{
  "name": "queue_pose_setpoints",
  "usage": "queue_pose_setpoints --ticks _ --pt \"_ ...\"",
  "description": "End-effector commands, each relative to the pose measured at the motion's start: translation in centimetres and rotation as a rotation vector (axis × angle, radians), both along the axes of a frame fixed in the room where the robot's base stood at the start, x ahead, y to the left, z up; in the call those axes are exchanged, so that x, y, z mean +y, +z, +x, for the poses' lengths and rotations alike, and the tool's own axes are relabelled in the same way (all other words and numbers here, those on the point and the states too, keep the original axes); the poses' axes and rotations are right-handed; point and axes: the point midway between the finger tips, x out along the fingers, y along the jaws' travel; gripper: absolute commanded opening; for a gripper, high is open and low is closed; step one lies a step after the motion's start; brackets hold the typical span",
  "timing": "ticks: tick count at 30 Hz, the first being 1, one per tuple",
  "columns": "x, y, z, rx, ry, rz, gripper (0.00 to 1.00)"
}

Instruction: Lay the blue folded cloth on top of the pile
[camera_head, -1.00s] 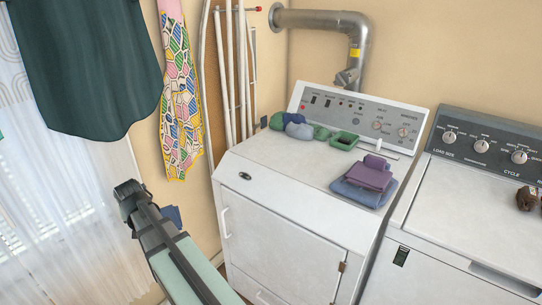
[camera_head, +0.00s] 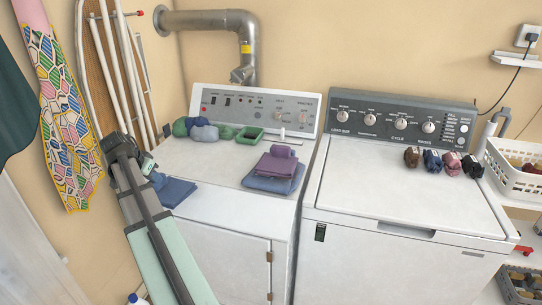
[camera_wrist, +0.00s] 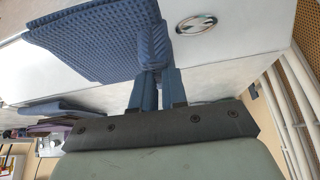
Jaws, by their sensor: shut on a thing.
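My gripper (camera_head: 153,180) is shut on the edge of a blue folded cloth (camera_head: 176,191), which extends to the right over the left front part of the white dryer top. In the wrist view the fingers (camera_wrist: 155,88) pinch a corner of the textured cloth (camera_wrist: 100,40). The pile (camera_head: 272,183) lies apart, near the right side of the dryer top: a blue folded cloth at the bottom, a purple folded one on it and a small purple roll on top. The pile's edge also shows in the wrist view (camera_wrist: 62,112). The exact height of the held cloth is unclear.
The surface between held cloth and pile is clear. A washer (camera_head: 400,194) with several dark bundles stands at right.

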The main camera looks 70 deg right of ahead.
Motion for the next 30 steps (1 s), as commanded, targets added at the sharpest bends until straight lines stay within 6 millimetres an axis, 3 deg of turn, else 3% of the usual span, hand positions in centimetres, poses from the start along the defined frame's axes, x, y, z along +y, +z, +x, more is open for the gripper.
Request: queue_pose_setpoints --ticks 3,12,30 --pt "-3.5 1.6 -3.2 -0.002 -0.151 -0.002 0.0" --pt "-10.1 5.2 -11.7 -0.002 -0.522 0.001 0.0" --pt "-20.3 10.6 -29.1 -0.006 -1.19 0.002 0.0"
